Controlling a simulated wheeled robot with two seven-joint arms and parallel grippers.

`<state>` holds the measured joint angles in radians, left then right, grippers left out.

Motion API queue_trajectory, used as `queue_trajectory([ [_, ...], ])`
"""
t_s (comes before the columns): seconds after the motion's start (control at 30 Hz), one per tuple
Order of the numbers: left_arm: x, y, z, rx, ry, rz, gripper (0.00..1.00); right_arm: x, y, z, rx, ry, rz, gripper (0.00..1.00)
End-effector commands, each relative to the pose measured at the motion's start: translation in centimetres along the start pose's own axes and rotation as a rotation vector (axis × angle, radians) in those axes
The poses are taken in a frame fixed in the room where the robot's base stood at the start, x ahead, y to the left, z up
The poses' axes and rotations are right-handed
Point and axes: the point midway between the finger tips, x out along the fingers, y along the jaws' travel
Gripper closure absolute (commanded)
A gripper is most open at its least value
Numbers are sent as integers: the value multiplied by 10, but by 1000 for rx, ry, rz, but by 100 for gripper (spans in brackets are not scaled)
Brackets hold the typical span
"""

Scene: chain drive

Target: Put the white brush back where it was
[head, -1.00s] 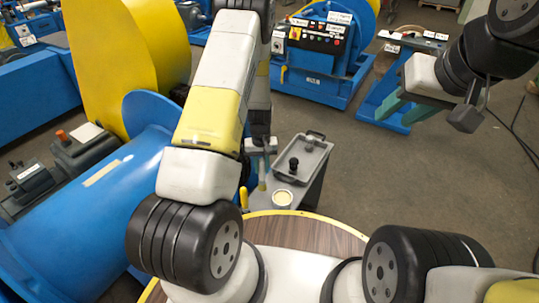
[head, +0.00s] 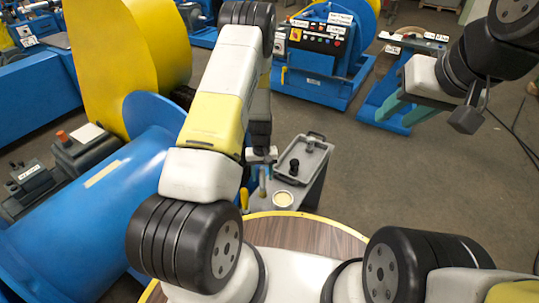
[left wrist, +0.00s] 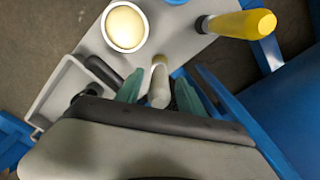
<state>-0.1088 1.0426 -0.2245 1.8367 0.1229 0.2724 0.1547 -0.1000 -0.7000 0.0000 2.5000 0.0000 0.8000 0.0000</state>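The white brush (left wrist: 159,86) is between the two green fingers of my left gripper (left wrist: 160,88) in the left wrist view. Its rounded white handle end is nearest the camera, with a tan part at the far end. A finger stands on each side of it; whether they press on it I cannot tell. In the head view my left gripper (head: 262,166) is over the left end of a small grey table (head: 313,188), and the brush is too small to make out. My right gripper (head: 400,107) is far off to the right; its fingertips are not clear.
A grey tray (head: 322,150) with a black item (head: 294,167) sits on the table. Blue machinery (head: 115,205) lies to the left.

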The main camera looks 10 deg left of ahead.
Motion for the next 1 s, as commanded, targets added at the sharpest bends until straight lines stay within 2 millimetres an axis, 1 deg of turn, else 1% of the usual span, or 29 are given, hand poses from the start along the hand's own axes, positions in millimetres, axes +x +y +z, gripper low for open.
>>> queue_trajectory([
  [0.17, -6, 0, 0, 0, 2, 0, 54, 0, 0, 0, 0, 0, 0, 62],
  [0.27, -19, 0, -1, 0, 3, 1, 54, 0, 0, 0, 0, 0, 0, 62],
  [0.5, -71, 1, -1, 0, 5, 2, 54, 0, 0, 0, 0, 0, 0, 62],
  [0.6, -90, 0, -1, 1, 3, 1, 54, 0, 0, 0, 0, 0, 0, 62],
  [0.7, -106, 0, -1, 1, 2, 1, 54, 0, 0, 0, 0, 0, 0, 62],
  [0.87, -121, 0, 0, 1, 2, 2, 54, 0, 0, 0, 0, 0, 0, 62],
  [0.93, -131, 1, 0, 1, 7, 9, 54, 0, 0, 0, 0, 0, 0, 62],
  [0.97, -138, 2, 0, 2, 12, 16, 54, 0, 0, 0, 0, 0, 0, 62],
  [1.0, -149, 3, 1, 4, 19, 27, 54, 0, 0, 0, 0, 0, 0, 62],
])
